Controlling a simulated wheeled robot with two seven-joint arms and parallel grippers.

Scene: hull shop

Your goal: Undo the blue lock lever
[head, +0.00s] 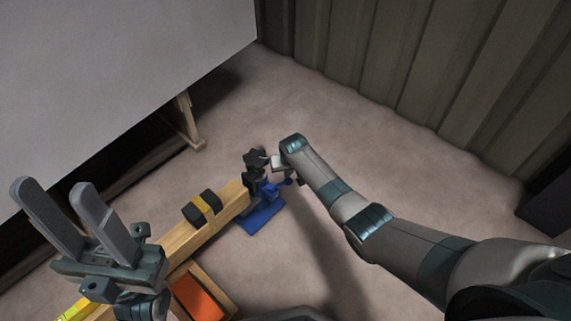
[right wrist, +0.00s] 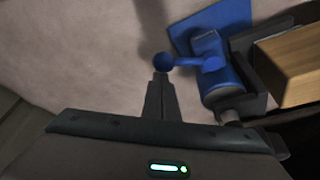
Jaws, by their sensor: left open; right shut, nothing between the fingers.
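The blue lock lever (right wrist: 190,62) shows in the right wrist view as a short arm with a round ball knob (right wrist: 163,62), joined to a blue upright cylinder (right wrist: 217,82). In the head view the lever (head: 286,182) sticks out to the right of the blue stand (head: 263,216). My right gripper (right wrist: 161,76) is shut and empty, with its fingertips right at the ball knob; I cannot tell whether they touch. In the head view it is mostly hidden below its wrist. My left gripper (head: 60,188) is open and empty at the left, pointing up, away from the lever.
A wooden beam (head: 228,207) runs from the stand to the lower left, with a black block and yellow strap (head: 204,209) on it. A black star knob (head: 256,158) tops the stand. An orange-lined box (head: 198,298) lies below.

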